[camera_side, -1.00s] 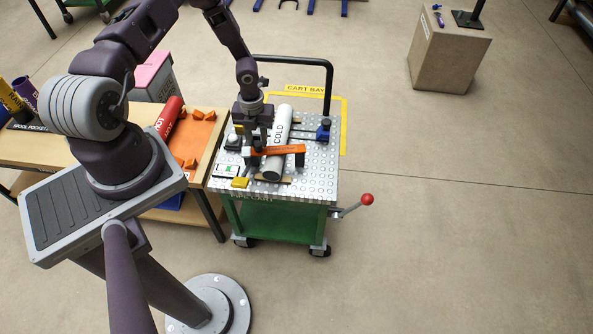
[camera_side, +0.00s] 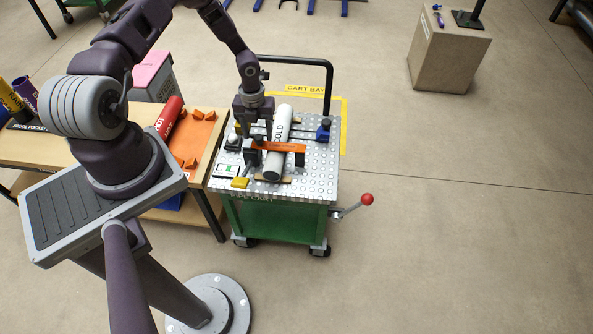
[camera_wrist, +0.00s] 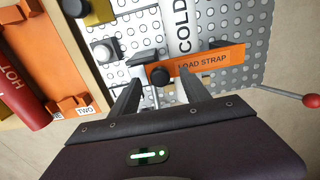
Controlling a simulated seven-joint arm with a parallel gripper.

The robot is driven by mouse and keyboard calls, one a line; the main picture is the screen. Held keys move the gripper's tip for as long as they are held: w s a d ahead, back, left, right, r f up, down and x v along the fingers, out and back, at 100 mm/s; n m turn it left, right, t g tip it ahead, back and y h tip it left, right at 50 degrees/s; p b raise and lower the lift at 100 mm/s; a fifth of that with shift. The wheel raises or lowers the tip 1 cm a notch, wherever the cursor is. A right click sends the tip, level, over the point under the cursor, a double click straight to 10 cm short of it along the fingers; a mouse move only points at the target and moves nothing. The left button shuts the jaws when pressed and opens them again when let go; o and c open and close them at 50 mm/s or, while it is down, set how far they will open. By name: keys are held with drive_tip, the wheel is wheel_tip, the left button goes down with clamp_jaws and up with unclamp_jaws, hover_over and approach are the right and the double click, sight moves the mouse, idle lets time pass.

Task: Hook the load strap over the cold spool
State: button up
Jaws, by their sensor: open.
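The white cold spool (camera_side: 276,150) lies on the cart top, lettered COLD; its upper part shows in the wrist view (camera_wrist: 181,30). The orange load strap (camera_side: 284,146) crosses over the spool, with a dark block at each end. In the wrist view the strap (camera_wrist: 225,61) has a round black knob (camera_wrist: 160,74) at its left end. My gripper (camera_side: 257,137) is above the strap's left end. In the wrist view its open fingers (camera_wrist: 158,84) straddle the knob area, holding nothing. Whether the strap's left end is latched cannot be told.
A red HOT spool (camera_wrist: 17,88) lies on the bench at left, beside orange cradles (camera_side: 203,115). A red-knobbed lever (camera_side: 367,199) sticks out at right.

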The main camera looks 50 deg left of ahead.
drive_tip(key=shift+r, duration=3.3)
drive_tip(key=s+d+r+n+t+y, duration=0.1)
drive_tip(key=d+r+n, duration=0.25)
drive_tip(key=r, duration=0.65)
drive_tip(key=s+d+r+n+y, duration=0.15)
drive_tip(key=r+n, duration=0.35)
drive_tip(key=r, duration=0.5)
drive_tip(key=s+d+r+n+t+y, duration=0.1)
drive_tip(key=d+r+n, duration=0.3)
drive_tip(key=r, duration=0.6)
drive_tip(key=s+d+r+n+t+h, duration=0.1)
drive_tip(key=s+d+r+n, duration=0.3)
drive_tip(key=s+d+n, duration=0.2)
drive_tip(key=s+d+r+n+t+h, duration=0.2)
drive_tip(key=s+d+r+n, duration=0.3)
drive_tip(key=s+n, duration=0.3)
drive_tip(key=shift+s+d+r+t, duration=0.15)
drive_tip(key=shift+s+d+t, duration=0.15)
drive_tip(key=shift+s+d, duration=0.65)
